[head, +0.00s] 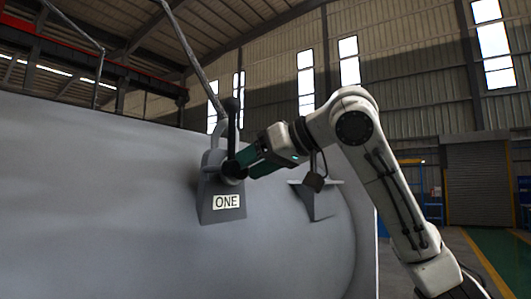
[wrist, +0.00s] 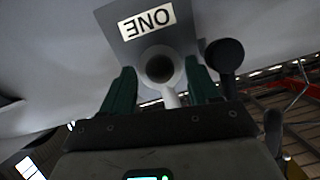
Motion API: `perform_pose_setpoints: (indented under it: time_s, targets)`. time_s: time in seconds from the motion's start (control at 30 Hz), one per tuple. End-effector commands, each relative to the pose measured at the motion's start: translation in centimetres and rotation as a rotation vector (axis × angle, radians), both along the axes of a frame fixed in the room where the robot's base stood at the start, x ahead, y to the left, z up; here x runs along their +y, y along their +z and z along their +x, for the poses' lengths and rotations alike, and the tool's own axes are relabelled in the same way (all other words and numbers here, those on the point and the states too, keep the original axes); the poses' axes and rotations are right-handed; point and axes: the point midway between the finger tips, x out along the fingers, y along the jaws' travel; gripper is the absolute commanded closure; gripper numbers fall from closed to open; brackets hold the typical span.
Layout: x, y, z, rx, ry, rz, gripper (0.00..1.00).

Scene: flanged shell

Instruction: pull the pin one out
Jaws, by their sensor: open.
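The grey lug (head: 216,208) with the label ONE (head: 227,201) stands out from the big grey shell. The label shows upside down in the wrist view (wrist: 147,21). A shackle (head: 218,130) rises from the lug to a lifting line. A round, grey, ring-like end (wrist: 160,67), seemingly of pin one, faces the wrist camera below the label. My gripper (head: 240,168) is at the lug's side. In the wrist view its green fingers (wrist: 162,78) are open, one on each side of the round end; contact cannot be told. The pin's inner length is hidden.
A dark bar with a rounded end (head: 232,106) stands upright close by my gripper; a dark round knob (wrist: 227,54) shows right of the fingers in the wrist view. A second lug (head: 318,200) with a shackle is to the right. Open floor lies at far right.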

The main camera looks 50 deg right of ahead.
Motion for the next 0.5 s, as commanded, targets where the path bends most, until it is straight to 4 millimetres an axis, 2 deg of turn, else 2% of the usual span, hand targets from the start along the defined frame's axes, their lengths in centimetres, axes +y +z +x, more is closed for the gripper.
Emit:
perform_pose_setpoints:
  time_s: [0.37,0.5]
  targets:
    - [0.05,-0.27,0.54,0.000,0.000,0.000,0.39]
    - [0.05,-0.26,0.53,0.000,0.000,0.000,0.52]
